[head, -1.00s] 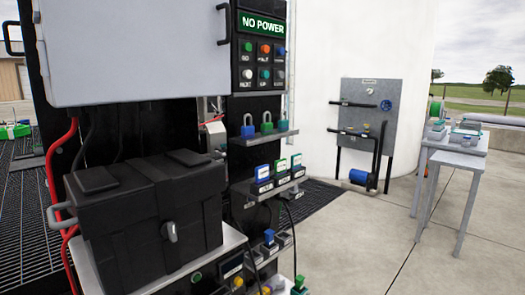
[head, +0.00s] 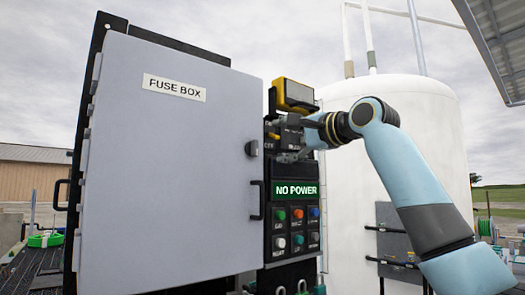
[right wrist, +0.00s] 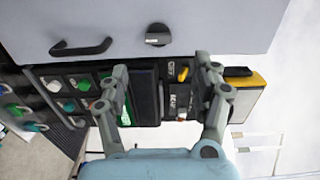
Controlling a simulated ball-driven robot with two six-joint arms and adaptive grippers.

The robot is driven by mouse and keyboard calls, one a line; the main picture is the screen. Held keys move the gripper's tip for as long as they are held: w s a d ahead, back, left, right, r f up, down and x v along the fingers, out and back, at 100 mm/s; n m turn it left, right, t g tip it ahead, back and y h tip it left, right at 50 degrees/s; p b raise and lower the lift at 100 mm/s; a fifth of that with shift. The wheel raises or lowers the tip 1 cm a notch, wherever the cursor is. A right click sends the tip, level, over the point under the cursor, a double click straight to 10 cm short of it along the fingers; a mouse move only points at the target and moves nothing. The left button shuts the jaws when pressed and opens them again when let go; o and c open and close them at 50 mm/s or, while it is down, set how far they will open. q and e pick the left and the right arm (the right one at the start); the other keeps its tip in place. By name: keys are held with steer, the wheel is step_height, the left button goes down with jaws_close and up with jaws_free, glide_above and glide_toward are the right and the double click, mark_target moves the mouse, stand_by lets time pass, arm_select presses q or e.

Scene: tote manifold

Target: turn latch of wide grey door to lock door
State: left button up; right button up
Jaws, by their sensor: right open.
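The wide grey door (head: 170,160), labelled FUSE BOX, looks shut on its dark cabinet. Its latch (head: 252,148) is a small dark round knob near the door's right edge. The latch also shows in the right wrist view (right wrist: 157,36), a little beyond the fingertips and between their lines. My right gripper (head: 290,140) is just right of the latch, in front of the control panel, apart from the knob. In the right wrist view my right gripper (right wrist: 162,65) has its two fingers spread wide with nothing between them. My left gripper is not in view.
A dark door handle (head: 257,200) sits below the latch. Right of the door are the NO POWER display (head: 295,190), several coloured buttons and a yellow-framed device (head: 293,94). A white tank (head: 400,110) stands behind my right arm. Open air lies in front of the door.

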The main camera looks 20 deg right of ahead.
mark_target(257, 148)
steer(key=p+x, duration=0.3)
steer(key=x, duration=0.7)
steer(key=shift+w+a+f, duration=0.15)
steer(key=shift+w, duration=0.25)
steer(key=shift+c, duration=0.5)
steer(key=c, duration=1.1)
steer(key=shift+o, duration=0.2)
